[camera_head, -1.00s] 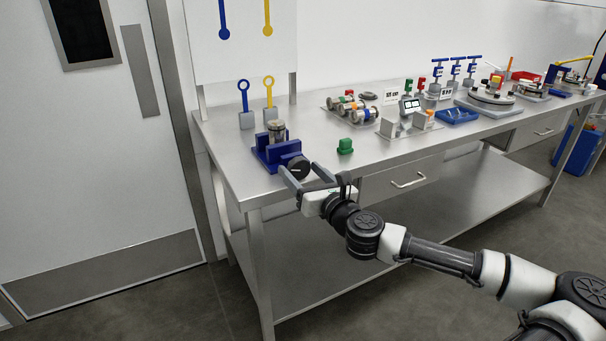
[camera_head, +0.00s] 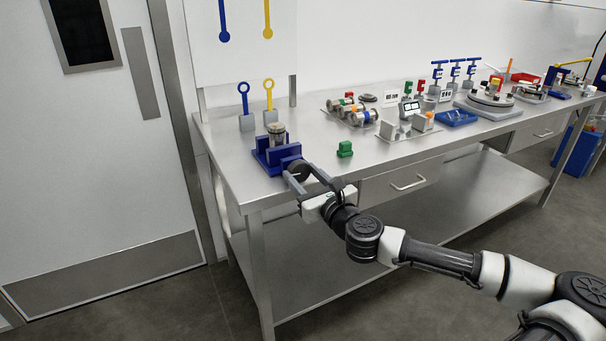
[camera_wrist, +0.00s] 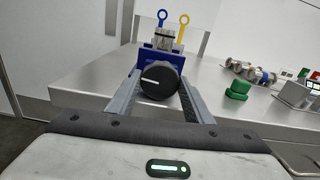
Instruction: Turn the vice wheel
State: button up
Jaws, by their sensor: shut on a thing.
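The blue vice (camera_head: 275,153) sits near the front left corner of the steel bench, with a metal cylinder (camera_head: 277,133) between its jaws. The vice wheel (camera_wrist: 159,80) is a round black knob with a white line on its face, facing my gripper. In the wrist view the line lies nearly level, on the left half of the face. My gripper (camera_head: 301,174) reaches in from the front, with one finger on each side of the wheel. It is shut on the wheel, which is partly hidden by a finger in the head view.
A green block (camera_head: 345,149) stands to the right of the vice. Blue and yellow ring-topped tools (camera_head: 268,94) stand behind it. Grey fixtures (camera_head: 398,129) and a blue tray (camera_head: 456,118) lie further right. A drawer handle (camera_head: 408,183) juts from the bench front.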

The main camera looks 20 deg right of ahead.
jog(key=shift+n+p, duration=0.35)
jog(key=shift+n, duration=1.45)
jog(key=o, duration=1)
jog(key=shift+o, duration=0.2)
jog(key=s+p, duration=1.2)
jog(key=s, duration=0.5)
jog(key=shift+s+d, duration=0.2)
jog(key=shift+d, duration=0.05)
